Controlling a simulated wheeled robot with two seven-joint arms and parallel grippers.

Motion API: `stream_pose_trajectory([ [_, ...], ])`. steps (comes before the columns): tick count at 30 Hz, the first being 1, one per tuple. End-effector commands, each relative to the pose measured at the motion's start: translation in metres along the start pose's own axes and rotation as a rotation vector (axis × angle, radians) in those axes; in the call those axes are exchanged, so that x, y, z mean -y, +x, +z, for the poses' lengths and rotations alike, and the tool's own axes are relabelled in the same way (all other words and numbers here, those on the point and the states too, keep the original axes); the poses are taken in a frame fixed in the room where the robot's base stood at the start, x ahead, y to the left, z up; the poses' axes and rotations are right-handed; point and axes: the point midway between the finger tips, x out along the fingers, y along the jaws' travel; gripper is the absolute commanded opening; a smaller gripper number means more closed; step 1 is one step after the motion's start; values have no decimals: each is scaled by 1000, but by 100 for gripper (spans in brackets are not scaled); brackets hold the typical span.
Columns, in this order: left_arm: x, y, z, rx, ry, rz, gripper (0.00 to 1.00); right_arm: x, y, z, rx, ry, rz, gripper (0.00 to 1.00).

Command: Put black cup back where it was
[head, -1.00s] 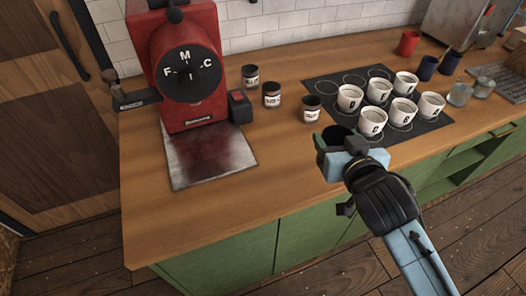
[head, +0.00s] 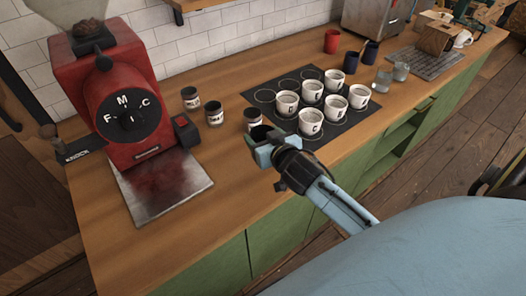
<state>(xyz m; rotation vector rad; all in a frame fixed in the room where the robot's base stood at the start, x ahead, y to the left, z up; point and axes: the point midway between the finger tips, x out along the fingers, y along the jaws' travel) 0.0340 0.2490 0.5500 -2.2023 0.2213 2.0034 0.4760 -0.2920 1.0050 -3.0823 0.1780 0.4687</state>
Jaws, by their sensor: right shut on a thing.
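My right gripper (head: 268,148) is shut on a black cup (head: 260,133), whose dark open rim shows. They are over the counter, at the front left of the black mat (head: 264,96). The gripper hides much of the cup, and I cannot tell whether it touches the counter. Several white cups (head: 311,123) stand on the mat, with some empty printed circles at its back and left. Three small dark labelled containers (head: 214,114) stand between the grinder and mat. My left gripper is not in view.
A red grinder (head: 124,95) with a metal tray (head: 165,187) stands on the left. A red cup (head: 332,41), dark blue cups (head: 351,62) and glasses (head: 383,79) stand behind and right of the mat. Bare wooden counter (head: 222,190) lies in front.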

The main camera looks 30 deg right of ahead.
Motion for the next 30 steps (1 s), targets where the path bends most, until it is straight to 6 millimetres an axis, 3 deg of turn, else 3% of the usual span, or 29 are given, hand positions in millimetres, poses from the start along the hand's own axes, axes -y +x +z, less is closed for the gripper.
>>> stream_pose_trajectory([
  [12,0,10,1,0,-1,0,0,0,14,44,-1,0,0,38],
  [24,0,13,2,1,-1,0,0,0,16,49,-3,1,-1,38],
  [25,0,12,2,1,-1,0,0,0,15,49,-2,0,-1,67],
  [30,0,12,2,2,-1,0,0,0,15,48,-2,0,-1,85],
])
